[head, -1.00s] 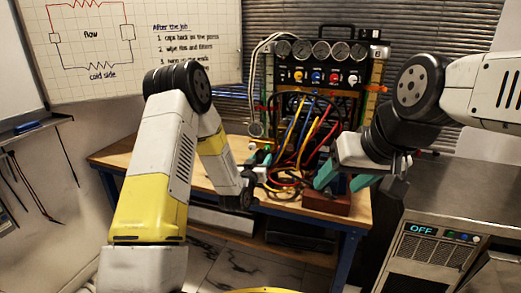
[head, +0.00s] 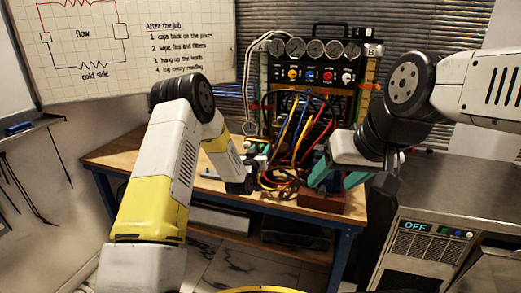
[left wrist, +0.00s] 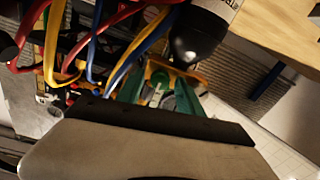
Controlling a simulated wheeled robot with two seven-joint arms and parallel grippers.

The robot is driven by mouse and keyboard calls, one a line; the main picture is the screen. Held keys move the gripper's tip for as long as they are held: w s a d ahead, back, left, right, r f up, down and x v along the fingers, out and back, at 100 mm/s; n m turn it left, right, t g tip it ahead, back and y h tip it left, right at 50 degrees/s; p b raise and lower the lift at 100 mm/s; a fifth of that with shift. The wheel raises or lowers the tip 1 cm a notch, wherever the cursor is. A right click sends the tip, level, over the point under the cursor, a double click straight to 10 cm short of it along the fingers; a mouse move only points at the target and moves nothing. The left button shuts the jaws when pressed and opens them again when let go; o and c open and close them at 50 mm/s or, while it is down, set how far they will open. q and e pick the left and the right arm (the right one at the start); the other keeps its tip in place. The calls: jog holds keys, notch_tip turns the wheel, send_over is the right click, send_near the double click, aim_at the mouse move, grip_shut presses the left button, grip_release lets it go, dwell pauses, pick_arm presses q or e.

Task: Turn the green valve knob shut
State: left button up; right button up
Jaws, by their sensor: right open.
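My left gripper (left wrist: 158,92) reaches low in front of the hose rig. In the left wrist view its green fingers lean inward, with a small pale part between their far ends; whether they hold it I cannot tell. The gauge rig (head: 318,62) stands on the bench, with several round gauges above yellow, blue, red and white knobs. My right gripper (head: 338,176) is open and empty, its teal fingers apart at the rig's front right.
Red, yellow and blue hoses (head: 296,130) hang in front of the rig. A dark cylinder (left wrist: 198,35) stands close to the left fingers. A reddish-brown block (head: 322,202) lies on the wooden bench (head: 122,157). A metal unit showing OFF (head: 430,240) stands at right.

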pick_arm(q)
grip_shut()
jog(key=shift+m, duration=0.3)
jog(key=m, duration=0.3)
jog(key=shift+d, duration=0.1)
jog(key=m, duration=1)
jog(key=shift+f, duration=0.1)
jog(key=shift+m, duration=2.1)
jog(key=shift+s, duration=0.1)
